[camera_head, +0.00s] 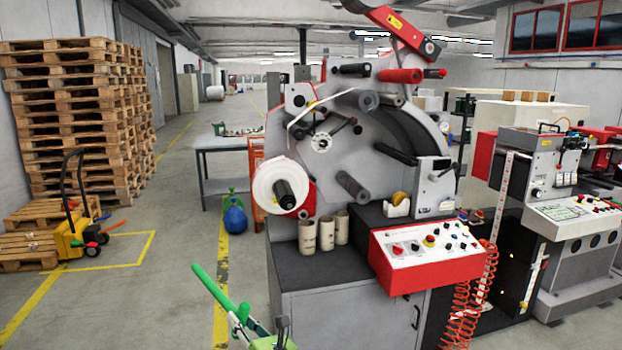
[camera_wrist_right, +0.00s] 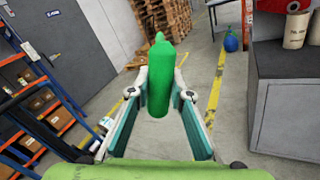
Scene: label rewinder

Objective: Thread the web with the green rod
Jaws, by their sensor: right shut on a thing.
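The green rod (camera_head: 213,291) is at the bottom of the head view, tilted up to the left, in front of the machine and apart from it. My right gripper (camera_head: 242,316) is shut on it. In the right wrist view, the rod (camera_wrist_right: 160,72) stands between the two fingers of the gripper (camera_wrist_right: 161,97). The label rewinder (camera_head: 300,228) carries a large white web roll (camera_head: 266,189) at its lower left. A short white web strip (camera_head: 304,113) shows near the upper left rollers. The rest of the web's path is unclear. My left gripper is out of view.
A red control panel (camera_head: 424,268) with buttons juts out at the machine's front. Several cardboard cores (camera_head: 307,236) stand on the cabinet. Coiled orange hoses (camera_head: 465,320) hang at the right. Open floor (camera_head: 160,310) lies to the left, with a yellow pallet jack (camera_head: 72,240) beyond.

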